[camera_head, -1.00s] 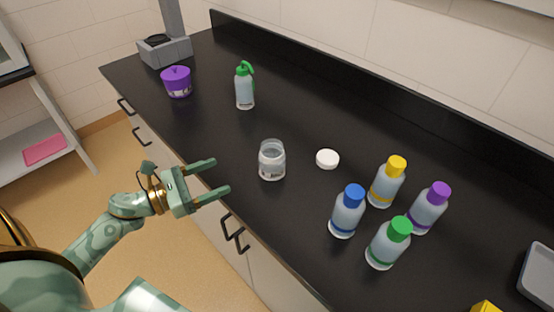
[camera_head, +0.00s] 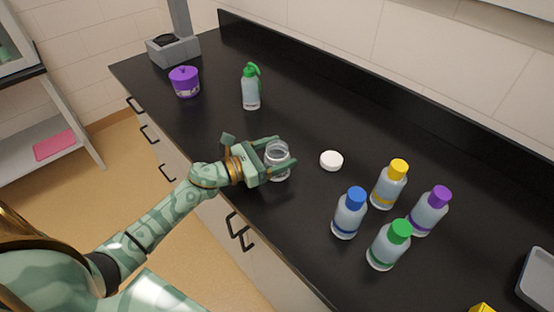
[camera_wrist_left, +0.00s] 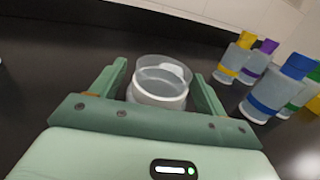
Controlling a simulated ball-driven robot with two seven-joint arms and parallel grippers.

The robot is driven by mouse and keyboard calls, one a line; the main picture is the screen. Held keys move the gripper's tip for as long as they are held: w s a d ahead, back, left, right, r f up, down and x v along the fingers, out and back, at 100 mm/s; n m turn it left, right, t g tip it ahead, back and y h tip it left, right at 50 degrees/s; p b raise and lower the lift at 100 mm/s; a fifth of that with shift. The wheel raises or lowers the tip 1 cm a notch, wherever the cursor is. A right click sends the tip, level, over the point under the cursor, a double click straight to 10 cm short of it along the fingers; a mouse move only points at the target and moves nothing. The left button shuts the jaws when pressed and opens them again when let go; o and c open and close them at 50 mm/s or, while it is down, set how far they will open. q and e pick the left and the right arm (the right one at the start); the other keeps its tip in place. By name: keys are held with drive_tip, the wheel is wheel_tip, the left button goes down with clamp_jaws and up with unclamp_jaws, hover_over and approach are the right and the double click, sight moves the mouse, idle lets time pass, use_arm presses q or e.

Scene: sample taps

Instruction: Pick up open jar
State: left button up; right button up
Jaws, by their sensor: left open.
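The open jar (camera_head: 278,151) is clear, lidless and upright on the black counter. My left gripper (camera_head: 282,151) is open, with one finger on each side of the jar. In the left wrist view the jar (camera_wrist_left: 160,82) stands between the two fingers of the gripper (camera_wrist_left: 160,90), with its lower part hidden by the gripper body. I cannot tell whether the fingers touch it. A white lid (camera_head: 331,161) lies flat on the counter to the right of the jar. My right gripper is not in view.
Bottles with blue (camera_head: 348,214), yellow (camera_head: 388,186), purple (camera_head: 428,212) and green (camera_head: 388,246) caps stand to the right. A green-topped spray bottle (camera_head: 251,88) and a purple container (camera_head: 185,83) stand farther back. The counter's front edge runs below my left arm.

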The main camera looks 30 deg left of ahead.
use_arm(q)
drive_tip(key=c, duration=1.1)
drive_tip(key=shift+o, duration=0.2)
